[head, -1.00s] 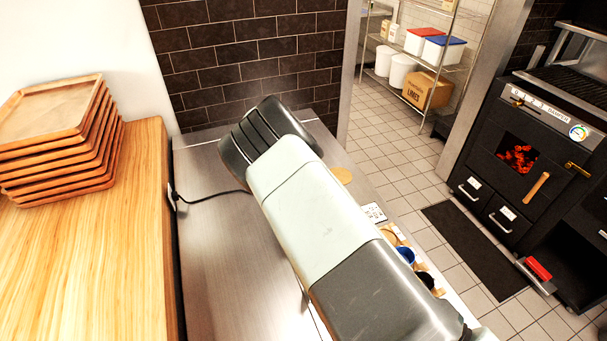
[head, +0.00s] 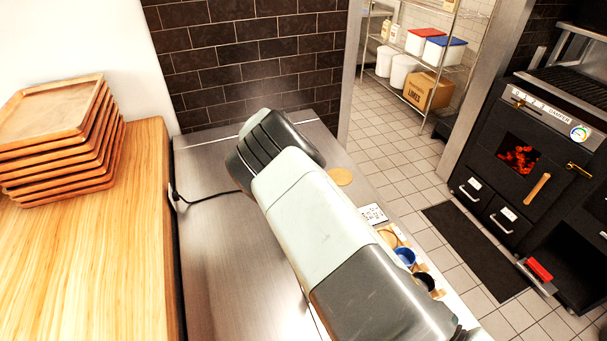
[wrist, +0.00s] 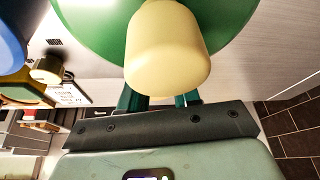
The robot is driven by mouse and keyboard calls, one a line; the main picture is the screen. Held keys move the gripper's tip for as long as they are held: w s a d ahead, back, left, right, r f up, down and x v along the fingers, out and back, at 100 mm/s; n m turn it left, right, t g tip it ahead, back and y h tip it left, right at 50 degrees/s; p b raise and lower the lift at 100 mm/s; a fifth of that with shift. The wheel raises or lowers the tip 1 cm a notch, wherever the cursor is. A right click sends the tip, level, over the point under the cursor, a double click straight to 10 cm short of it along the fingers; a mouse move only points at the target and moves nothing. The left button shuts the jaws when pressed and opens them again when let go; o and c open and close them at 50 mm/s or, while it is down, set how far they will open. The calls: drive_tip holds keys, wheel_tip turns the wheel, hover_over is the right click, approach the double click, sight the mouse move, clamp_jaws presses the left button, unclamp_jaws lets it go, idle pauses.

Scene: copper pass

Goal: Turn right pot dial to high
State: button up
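In the wrist view a large cream knob (wrist: 167,48) stands in front of a round green surface (wrist: 225,25), which looks like a lid. The knob covers most of my gripper's two teal fingers. Only their lower parts show, apart from each other, above the dark gripper base; their tips are hidden. In the head view my own arm covers the gripper and the worktop under it. A blue round thing (wrist: 10,40) and a smaller cream knob (wrist: 47,69) are at the wrist view's left edge. I cannot make out a pot dial or its setting.
Stacked wooden trays (head: 60,130) stand on a wooden counter (head: 90,250).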

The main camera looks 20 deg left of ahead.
drive_tip(key=o, duration=0.4)
drive_tip(key=v, duration=1)
drive_tip(key=shift+s+r, duration=0.2)
drive_tip(key=shift+r, duration=0.15)
